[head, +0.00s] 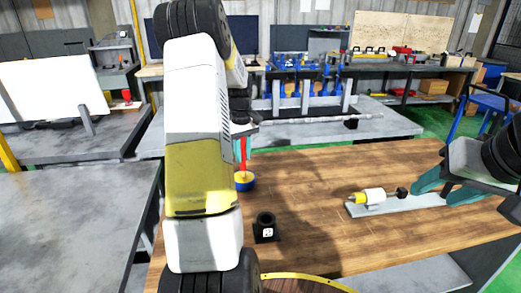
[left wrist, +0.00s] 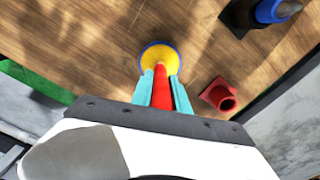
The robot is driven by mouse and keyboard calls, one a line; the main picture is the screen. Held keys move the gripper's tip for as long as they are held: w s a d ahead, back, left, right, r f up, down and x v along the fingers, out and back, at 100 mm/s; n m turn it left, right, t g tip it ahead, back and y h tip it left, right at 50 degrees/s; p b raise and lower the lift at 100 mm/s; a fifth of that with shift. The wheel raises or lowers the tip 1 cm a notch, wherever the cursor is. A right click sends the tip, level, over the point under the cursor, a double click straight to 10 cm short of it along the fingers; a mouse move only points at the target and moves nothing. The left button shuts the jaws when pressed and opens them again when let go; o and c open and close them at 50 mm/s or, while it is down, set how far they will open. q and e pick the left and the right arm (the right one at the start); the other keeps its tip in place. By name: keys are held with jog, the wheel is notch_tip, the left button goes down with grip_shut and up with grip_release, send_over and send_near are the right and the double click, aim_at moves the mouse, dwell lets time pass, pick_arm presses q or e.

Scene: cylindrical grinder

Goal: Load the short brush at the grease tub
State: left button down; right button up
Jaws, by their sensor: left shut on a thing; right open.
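My left gripper (head: 243,152) is shut on the red handle of the short brush (head: 243,147), its teal fingers on either side. The brush points down over the grease tub (head: 251,186), a small round blue tub with yellow inside, on the wooden table. In the left wrist view the brush (left wrist: 161,86) between the fingers of the left gripper (left wrist: 160,91) ends over the yellow of the tub (left wrist: 148,56). I cannot tell how deep its tip is. My right gripper (head: 440,184) is open and empty at the right, above the table.
A black holder (head: 265,231) stands near the tub. A white and yellow part with a black end (head: 374,196) lies on a grey plate (head: 412,203). In the left wrist view a red holder (left wrist: 217,97) and a blue-topped black one (left wrist: 240,17) stand nearby. The table's middle is clear.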

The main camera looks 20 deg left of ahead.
dwell(0.6)
pick_arm(q)
jog(key=shift+r, duration=3.45)
